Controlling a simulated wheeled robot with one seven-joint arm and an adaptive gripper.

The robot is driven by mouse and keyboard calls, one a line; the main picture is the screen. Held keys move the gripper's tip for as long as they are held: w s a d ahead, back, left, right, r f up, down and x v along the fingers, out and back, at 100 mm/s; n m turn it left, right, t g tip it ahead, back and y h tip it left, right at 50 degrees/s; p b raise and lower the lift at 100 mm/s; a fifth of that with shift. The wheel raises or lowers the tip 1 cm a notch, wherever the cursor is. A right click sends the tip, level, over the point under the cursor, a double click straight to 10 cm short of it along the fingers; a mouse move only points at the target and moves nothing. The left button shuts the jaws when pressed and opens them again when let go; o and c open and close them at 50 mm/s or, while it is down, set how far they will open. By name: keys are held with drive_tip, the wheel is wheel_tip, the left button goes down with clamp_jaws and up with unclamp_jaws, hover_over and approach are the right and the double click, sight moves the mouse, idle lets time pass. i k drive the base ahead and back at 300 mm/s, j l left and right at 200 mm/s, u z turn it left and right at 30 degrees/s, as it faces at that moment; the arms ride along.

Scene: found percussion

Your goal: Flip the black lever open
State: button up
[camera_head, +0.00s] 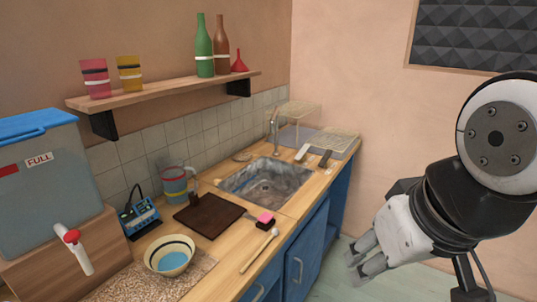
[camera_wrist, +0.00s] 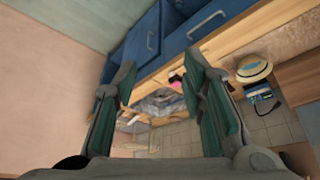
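A small black piece that looks like the black lever (camera_head: 325,157) stands tilted on the counter at the far right of the sink, beside a similar white piece (camera_head: 302,152). I cannot tell its exact position at this size. In the wrist view I cannot make it out. My gripper (camera_head: 360,264) is in front of the blue cabinets at the right of the head view, well apart from the lever. The wrist view shows its two green-padded fingers (camera_wrist: 163,100) spread wide, with nothing between them.
The sink (camera_head: 265,180) with its faucet (camera_head: 273,125) and a wire rack (camera_head: 330,138) lie near the lever. A bowl (camera_head: 170,255), brown board (camera_head: 208,214), pink sponge (camera_head: 265,218) and spoon (camera_head: 258,250) are on the counter. A shelf (camera_head: 160,92) hangs above. The floor beside the cabinets is clear.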

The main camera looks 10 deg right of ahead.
sight(327, 154)
drive_tip(key=z, duration=0.4)
drive_tip(key=i+l+u, duration=0.7)
drive_tip(key=l, duration=0.25)
